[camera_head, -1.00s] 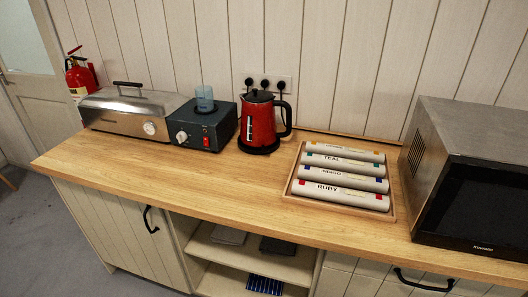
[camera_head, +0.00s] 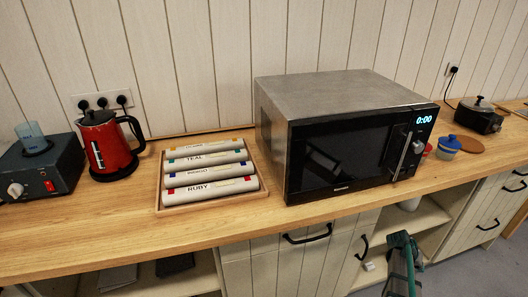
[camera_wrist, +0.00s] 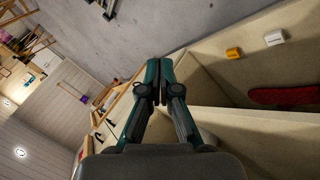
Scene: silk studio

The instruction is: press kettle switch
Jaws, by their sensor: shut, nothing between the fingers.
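A red kettle (camera_head: 108,147) with a black lid, black handle and black base stands on the wooden counter, left in the head view, against the wall below the sockets. Its switch cannot be made out at this size. My gripper (camera_wrist: 158,66) is shut and empty in the wrist view, its two fingers together. It also shows at the lower right of the head view (camera_head: 402,248), below the counter's front edge and well to the right of the kettle. The wrist view does not show the kettle.
A dark box with a blue cup (camera_head: 32,137) stands left of the kettle. A tray (camera_head: 263,195) of labelled rolls and a large microwave (camera_head: 345,135) stand right of it. Bare counter (camera_head: 130,215) runs along the front. Open shelves (camera_wrist: 225,75) lie close to my gripper.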

